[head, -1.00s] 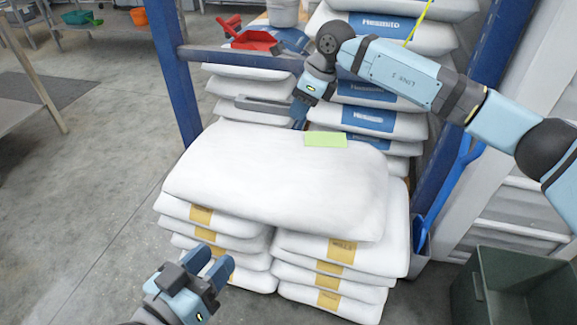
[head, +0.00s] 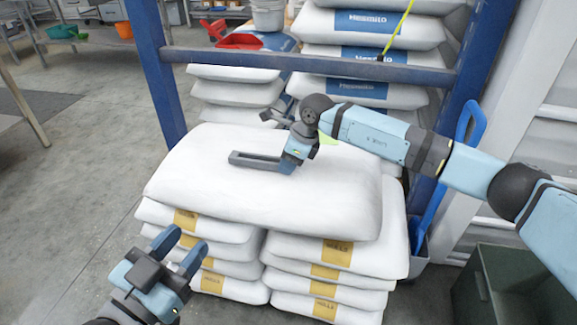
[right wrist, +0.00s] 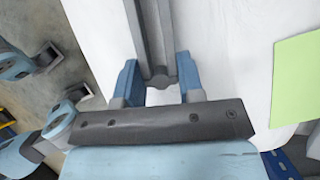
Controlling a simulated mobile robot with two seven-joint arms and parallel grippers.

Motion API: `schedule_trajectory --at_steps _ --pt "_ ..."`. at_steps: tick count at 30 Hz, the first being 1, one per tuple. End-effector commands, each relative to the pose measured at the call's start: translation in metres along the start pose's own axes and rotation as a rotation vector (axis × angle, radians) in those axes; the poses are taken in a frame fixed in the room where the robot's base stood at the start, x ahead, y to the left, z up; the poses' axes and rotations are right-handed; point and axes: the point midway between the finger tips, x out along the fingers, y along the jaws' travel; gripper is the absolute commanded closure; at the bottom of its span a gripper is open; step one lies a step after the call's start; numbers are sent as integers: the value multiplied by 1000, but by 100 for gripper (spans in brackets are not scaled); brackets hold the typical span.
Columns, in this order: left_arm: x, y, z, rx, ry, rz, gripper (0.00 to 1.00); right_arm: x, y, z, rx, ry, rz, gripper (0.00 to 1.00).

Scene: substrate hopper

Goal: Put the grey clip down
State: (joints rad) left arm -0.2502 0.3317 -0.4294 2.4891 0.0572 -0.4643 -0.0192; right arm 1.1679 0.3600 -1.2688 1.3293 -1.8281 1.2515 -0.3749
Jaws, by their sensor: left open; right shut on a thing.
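The grey clip (head: 254,160) is a long dark grey bar with a slot, lying level over the upper face of the top white sack (head: 220,205). I cannot tell whether it touches the sack. My right gripper (head: 290,162) is shut on its right end. In the right wrist view the clip (right wrist: 148,25) runs up from between the blue fingers of my right gripper (right wrist: 160,90), with white sack behind it. My left gripper (head: 183,246) is open and empty, in front of the sack pile at the lower left.
A blue rack beam (head: 320,66) crosses behind, with a red scoop (head: 236,40) beyond. A dark green bin (head: 505,285) stands lower right.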

Motion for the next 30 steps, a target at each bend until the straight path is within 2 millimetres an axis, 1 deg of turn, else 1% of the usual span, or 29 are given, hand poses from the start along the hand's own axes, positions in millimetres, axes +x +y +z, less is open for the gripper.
schedule_trajectory --at_steps 1,3,7,23,24,26,27,30 --pt "2 -2 -2 19 16 1 57 4 0 -1 0 -1 -1 88" --pt "3 -4 -7 33 27 2 57 3 0 -1 -1 -1 -1 88" --pt "2 -5 -10 37 30 4 57 2 0 -1 -1 -1 -1 88" --pt "2 -2 -6 8 18 -2 57 17 1 -8 0 4 3 88" --pt "2 -2 -6 7 18 -3 57 18 1 -8 0 5 3 58" --pt "2 -2 -5 7 17 -3 57 19 2 -9 1 6 5 44" --pt "2 -2 -5 7 17 -3 57 20 2 -9 1 7 6 39" --pt "2 -2 -4 9 16 -2 57 20 3 -9 0 8 8 39"
